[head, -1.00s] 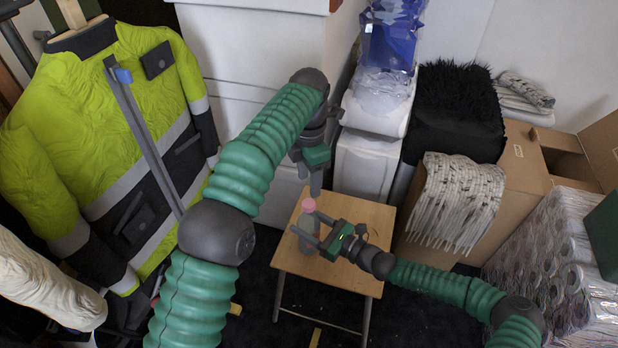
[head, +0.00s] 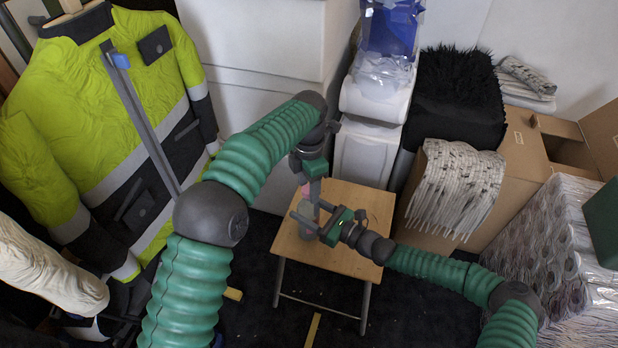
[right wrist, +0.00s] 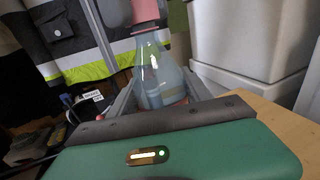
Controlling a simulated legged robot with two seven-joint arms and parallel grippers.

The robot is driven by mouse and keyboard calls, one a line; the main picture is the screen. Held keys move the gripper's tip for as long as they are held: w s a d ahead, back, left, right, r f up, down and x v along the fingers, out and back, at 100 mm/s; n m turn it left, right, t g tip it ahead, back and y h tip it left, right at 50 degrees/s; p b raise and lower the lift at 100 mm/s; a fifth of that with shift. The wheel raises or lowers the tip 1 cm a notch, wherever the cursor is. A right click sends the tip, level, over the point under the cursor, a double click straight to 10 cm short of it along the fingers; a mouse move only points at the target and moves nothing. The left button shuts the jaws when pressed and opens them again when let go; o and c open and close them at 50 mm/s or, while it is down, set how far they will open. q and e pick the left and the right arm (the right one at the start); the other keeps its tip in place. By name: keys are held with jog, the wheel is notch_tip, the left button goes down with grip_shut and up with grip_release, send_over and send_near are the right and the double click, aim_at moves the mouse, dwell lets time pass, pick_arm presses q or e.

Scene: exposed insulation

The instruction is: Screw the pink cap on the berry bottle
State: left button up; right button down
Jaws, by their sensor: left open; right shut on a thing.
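The berry bottle (right wrist: 160,82), clear with a bluish tint, stands on the small wooden table. It shows small in the head view (head: 304,232), mostly hidden by my grippers. My right gripper (right wrist: 162,90) is shut on its body, one finger on each side. The pink cap (right wrist: 146,14) is at the top of the bottle's neck; I cannot tell how tightly it sits. My left gripper (head: 311,198) is open and comes down from above, its fingers at the height of the cap. In the head view the cap (head: 306,190) is partly hidden by it.
The wooden table (head: 350,205) has bare room to the right and front of the bottle. White drawers (head: 250,95) stand behind it. A yellow-green jacket (head: 85,130) hangs at the left. A cardboard box (head: 515,165) and wrapped rolls (head: 565,250) are at the right.

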pick_arm(q)
grip_shut()
dwell(0.3)
